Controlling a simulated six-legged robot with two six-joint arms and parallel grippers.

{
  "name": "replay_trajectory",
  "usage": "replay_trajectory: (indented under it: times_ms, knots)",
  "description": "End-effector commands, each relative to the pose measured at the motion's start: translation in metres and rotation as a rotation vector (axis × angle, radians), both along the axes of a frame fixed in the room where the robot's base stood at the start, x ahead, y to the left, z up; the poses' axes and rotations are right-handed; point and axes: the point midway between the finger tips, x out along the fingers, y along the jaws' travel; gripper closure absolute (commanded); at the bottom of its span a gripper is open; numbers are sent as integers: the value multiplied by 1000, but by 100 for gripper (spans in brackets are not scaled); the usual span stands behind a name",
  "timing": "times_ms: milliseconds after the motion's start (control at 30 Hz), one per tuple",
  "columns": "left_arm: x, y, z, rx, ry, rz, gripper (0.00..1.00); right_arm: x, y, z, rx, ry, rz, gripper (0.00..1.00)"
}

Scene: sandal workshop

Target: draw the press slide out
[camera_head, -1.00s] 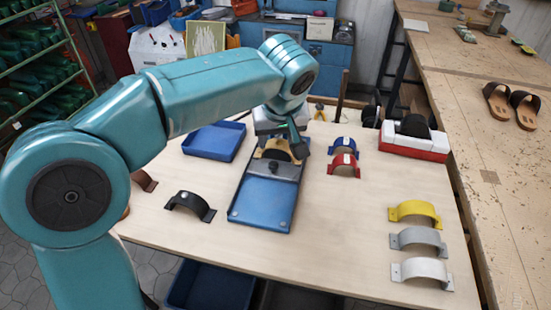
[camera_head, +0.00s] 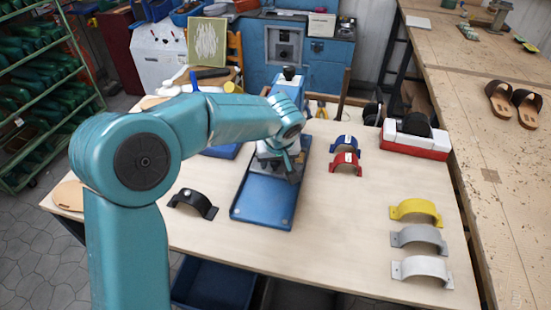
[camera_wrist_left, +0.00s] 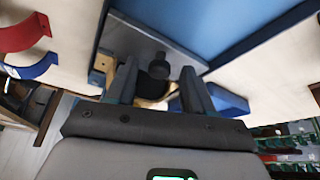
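The blue press (camera_head: 288,92) stands at the back of the table, with a long blue tray-like bed (camera_head: 264,200) in front of it. The slide's grey plate (camera_wrist_left: 135,32) and its dark knob (camera_wrist_left: 158,64) show in the left wrist view. My left gripper (camera_head: 287,168) is over the slide in the head view and hides the knob there. In the wrist view its fingers (camera_wrist_left: 158,72) are apart, with the knob between them in the picture; I see no contact. A tan piece with a black part (camera_wrist_left: 154,90) shows behind the knob. My right gripper is in neither view.
A black strap (camera_head: 192,203) lies left of the bed. Blue (camera_head: 346,143) and red (camera_head: 345,164) straps lie right of it. Yellow (camera_head: 415,212), grey (camera_head: 418,238) and white (camera_head: 421,269) straps line the right side. The table between is clear.

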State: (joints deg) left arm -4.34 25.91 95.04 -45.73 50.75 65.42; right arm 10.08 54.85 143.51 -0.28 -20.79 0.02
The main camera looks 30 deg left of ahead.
Motion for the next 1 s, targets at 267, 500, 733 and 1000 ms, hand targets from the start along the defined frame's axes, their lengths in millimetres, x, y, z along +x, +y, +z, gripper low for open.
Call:
replay_trajectory:
  times_ms: [267, 500, 733, 1000]
  knots:
    - [0, 0, 0, 0, 0, 0, 100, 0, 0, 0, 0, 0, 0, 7]
    - [-26, -8, -6, 0, -5, -3, 100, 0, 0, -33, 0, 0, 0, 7]
    - [-88, -24, -5, -1, -8, -4, 100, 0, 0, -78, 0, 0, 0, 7]
    - [-124, -33, 1, -1, -6, -2, 100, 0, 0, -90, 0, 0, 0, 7]
